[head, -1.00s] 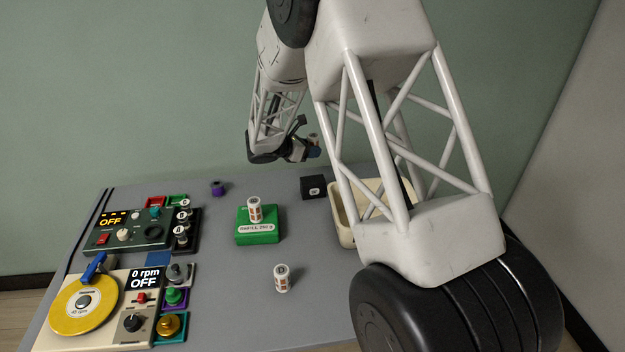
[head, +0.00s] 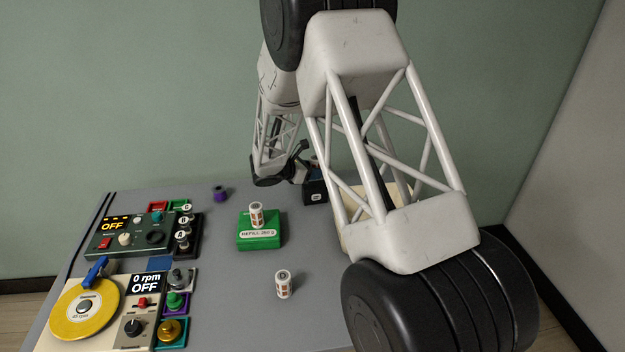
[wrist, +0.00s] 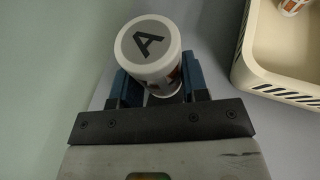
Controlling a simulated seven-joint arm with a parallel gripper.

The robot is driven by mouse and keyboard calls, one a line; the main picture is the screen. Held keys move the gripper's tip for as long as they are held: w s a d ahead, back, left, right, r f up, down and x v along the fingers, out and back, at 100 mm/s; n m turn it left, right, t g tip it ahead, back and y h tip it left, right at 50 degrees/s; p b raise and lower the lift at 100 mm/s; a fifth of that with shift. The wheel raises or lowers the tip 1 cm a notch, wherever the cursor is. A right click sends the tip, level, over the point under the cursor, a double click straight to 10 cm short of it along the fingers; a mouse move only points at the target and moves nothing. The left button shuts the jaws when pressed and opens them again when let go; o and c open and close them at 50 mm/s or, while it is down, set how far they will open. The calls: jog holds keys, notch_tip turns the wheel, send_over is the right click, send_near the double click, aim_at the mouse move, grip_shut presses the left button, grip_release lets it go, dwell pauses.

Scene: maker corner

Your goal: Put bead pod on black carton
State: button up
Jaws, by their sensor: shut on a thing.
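My gripper (wrist: 156,78) is shut on a white pod (wrist: 148,48) with a grey lid marked "A" and printed sides; I take it as the bead pod. In the head view my gripper (head: 306,166) is at the far side of the table, just above the black carton (head: 314,193). The held pod is mostly hidden there, and I cannot tell whether it touches the carton. The carton does not show clearly in the wrist view.
A cream bin (wrist: 245,66) stands right of the carton, with a similar pod (wrist: 291,5) inside. A green box (head: 259,237) bears another pod (head: 257,214); one more pod (head: 283,284) stands on the table. A purple object (head: 220,194) and control panels (head: 130,232) are left.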

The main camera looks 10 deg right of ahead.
jog(key=shift+f, duration=1.85)
jog(key=shift+f, duration=0.1)
jog(key=o, duration=0.9)
jog(key=shift+o, duration=0.2)
jog(key=v, duration=1.2)
